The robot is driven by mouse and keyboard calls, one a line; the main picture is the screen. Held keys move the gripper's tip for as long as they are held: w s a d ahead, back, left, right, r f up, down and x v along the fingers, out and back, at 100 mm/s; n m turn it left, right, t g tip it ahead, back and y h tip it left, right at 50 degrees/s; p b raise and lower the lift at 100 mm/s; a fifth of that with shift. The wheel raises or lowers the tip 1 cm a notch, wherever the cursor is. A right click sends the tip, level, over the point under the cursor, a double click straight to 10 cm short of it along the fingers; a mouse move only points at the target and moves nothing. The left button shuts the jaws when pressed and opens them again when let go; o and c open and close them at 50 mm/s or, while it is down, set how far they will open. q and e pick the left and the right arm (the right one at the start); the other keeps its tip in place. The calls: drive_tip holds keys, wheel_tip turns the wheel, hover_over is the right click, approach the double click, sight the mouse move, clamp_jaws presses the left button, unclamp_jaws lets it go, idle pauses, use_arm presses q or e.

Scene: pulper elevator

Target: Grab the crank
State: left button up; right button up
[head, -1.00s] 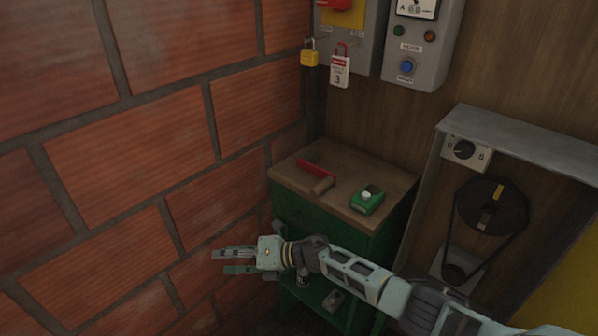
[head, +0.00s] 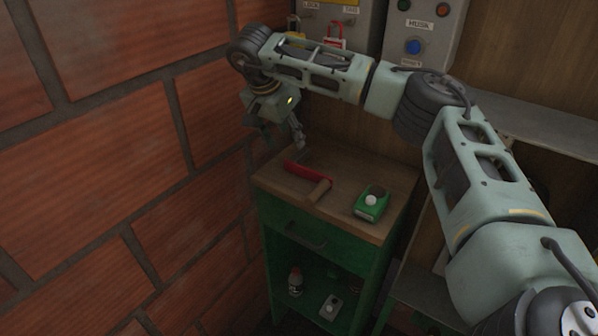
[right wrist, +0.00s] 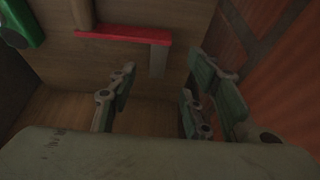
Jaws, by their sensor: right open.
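The crank (head: 304,172) lies on the wooden top of the green cabinet. It has a red arm and a brown wooden handle (head: 318,190). My right gripper (head: 288,143) hangs above the back left of the cabinet top, pointing down, apart from the crank. In the right wrist view the red arm of the crank (right wrist: 122,36) and a short grey-brown end piece (right wrist: 159,60) show ahead of the open, empty fingers (right wrist: 160,88). My left gripper is not in view.
A green box with a white button (head: 371,203) sits on the cabinet top (head: 340,222), right of the crank. A brick wall (head: 110,150) stands close on the left. Control boxes (head: 418,45) hang behind my right arm. Small items stand on the cabinet's lower shelf.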

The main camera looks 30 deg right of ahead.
sight(294, 157)
drive_tip(key=p+x, duration=0.1)
drive_tip(key=x, duration=0.6)
drive_tip(key=shift+s+f, duration=0.1)
drive_tip(key=shift+f, duration=0.2)
drive_tip(key=shift+a, duration=0.1)
drive_tip(key=shift+c, duration=0.6)
clamp_jaws()
